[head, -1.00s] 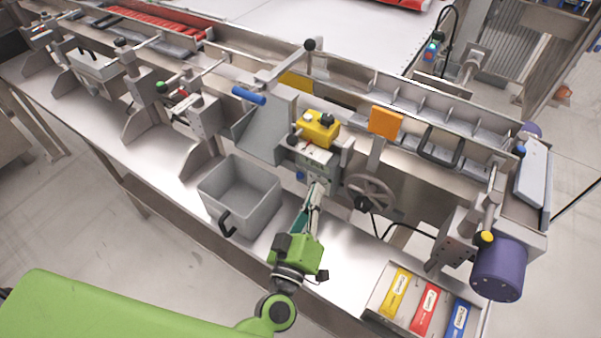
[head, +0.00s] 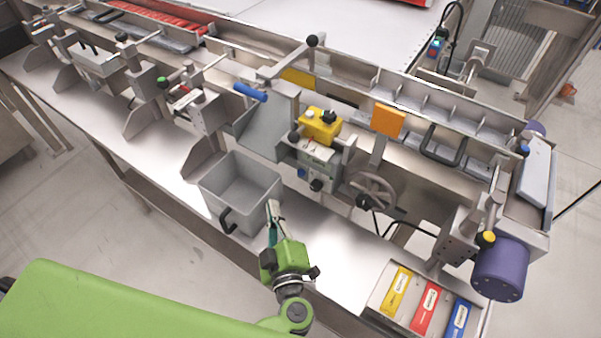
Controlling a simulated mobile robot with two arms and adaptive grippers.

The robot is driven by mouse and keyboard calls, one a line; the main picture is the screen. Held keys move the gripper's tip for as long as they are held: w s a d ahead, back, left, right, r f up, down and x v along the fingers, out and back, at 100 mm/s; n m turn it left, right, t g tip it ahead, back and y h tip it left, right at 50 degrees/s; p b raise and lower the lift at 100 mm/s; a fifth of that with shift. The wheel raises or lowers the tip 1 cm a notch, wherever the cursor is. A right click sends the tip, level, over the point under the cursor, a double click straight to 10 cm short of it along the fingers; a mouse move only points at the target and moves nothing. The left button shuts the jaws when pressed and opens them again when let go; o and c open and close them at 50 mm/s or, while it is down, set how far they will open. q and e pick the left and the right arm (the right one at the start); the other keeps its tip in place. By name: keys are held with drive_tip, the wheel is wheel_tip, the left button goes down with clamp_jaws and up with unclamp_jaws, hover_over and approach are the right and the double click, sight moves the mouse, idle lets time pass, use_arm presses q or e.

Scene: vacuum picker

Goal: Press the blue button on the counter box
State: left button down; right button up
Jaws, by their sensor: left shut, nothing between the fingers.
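The counter box (head: 319,166) is a small grey box fixed to the machine under a yellow block. On its front are a blue button (head: 302,173) at the left and a black knob (head: 317,185) beside it. My left gripper (head: 272,204) is shut and empty. In the picture its fingertips lie below and left of the blue button, by the right side of the grey bin, apart from the button. My right gripper is not in view.
The grey open bin (head: 240,191) stands left of the fingertips. A handwheel (head: 372,191) is right of the counter box. A tray (head: 378,298) with yellow, red and blue packets lies at the front right. Bare metal table (head: 325,237) lies between.

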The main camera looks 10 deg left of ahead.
sight(301, 173)
use_arm(q)
drive_tip(key=shift+w, duration=0.1)
drive_tip(key=w+d+b, duration=0.2)
drive_tip(key=w+d, duration=0.1)
drive_tip(key=w, duration=0.5)
drive_tip(key=shift+b, duration=0.4)
drive_tip(key=shift+w, duration=0.15)
idle(1.0)
drive_tip(key=shift+w+d, duration=0.2)
drive_tip(key=shift+w, duration=0.1)
